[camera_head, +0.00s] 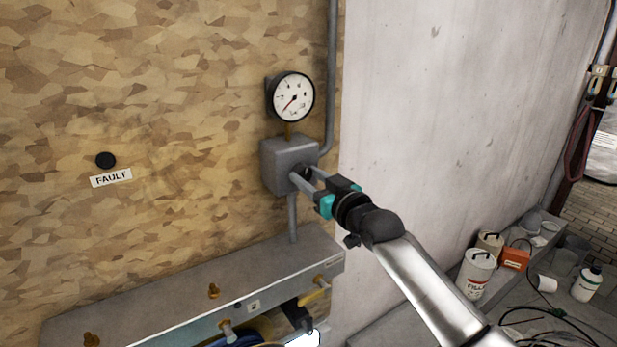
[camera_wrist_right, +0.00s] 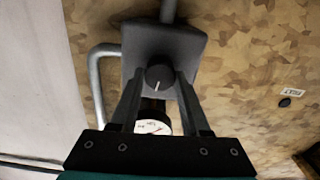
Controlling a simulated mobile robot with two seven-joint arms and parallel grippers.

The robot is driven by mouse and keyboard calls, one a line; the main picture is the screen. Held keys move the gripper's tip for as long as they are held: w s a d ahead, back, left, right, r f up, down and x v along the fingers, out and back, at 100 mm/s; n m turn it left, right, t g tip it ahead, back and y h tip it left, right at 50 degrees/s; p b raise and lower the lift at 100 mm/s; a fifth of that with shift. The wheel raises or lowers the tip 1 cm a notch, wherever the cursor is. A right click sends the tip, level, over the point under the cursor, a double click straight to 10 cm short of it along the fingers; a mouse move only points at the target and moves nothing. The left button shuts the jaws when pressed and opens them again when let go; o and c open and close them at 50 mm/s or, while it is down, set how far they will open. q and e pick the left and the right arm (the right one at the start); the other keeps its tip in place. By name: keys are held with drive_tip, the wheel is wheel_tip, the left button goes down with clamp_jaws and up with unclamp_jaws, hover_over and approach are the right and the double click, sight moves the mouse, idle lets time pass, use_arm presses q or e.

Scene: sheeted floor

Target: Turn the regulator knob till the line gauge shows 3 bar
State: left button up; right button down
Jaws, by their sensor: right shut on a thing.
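The line gauge (camera_head: 293,97) is a round white dial with a dark rim; its red needle points to the lower left, and its numbers are too small to read. Below it is the grey regulator box (camera_head: 283,163). The dark round regulator knob (camera_wrist_right: 159,78) shows in the right wrist view with a white mark pointing down in the picture. My right gripper (camera_head: 306,178) is shut on the knob, one finger on each side; it also shows in the right wrist view (camera_wrist_right: 160,88). The gauge (camera_wrist_right: 152,127) is partly hidden there. My left gripper is not in view.
A grey ledge (camera_head: 180,295) with brass fittings runs below the regulator. A FAULT label (camera_head: 111,178) and a black button (camera_head: 105,160) are at left. A grey pipe (camera_head: 331,80) runs beside the gauge. Buckets (camera_head: 477,272) and bottles stand on the right.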

drive_tip(key=shift+m, duration=0.3)
drive_tip(key=m+p, duration=0.1)
drive_tip(key=m, duration=0.2)
drive_tip(key=shift+p, duration=0.3)
drive_tip(key=m, duration=0.2)
drive_tip(key=shift+m+p, duration=0.3)
drive_tip(key=shift+p, duration=0.05)
drive_tip(key=m, duration=0.3)
drive_tip(key=shift+m+p, duration=0.3)
drive_tip(key=shift+p, duration=0.1)
drive_tip(key=shift+d+m+p, duration=0.1)
drive_tip(key=shift+m+p, duration=0.3)
drive_tip(key=shift+m, duration=1.5)
drive_tip(key=shift+f, duration=0.1)
drive_tip(key=shift+c, duration=1.9)
unclamp_jaws()
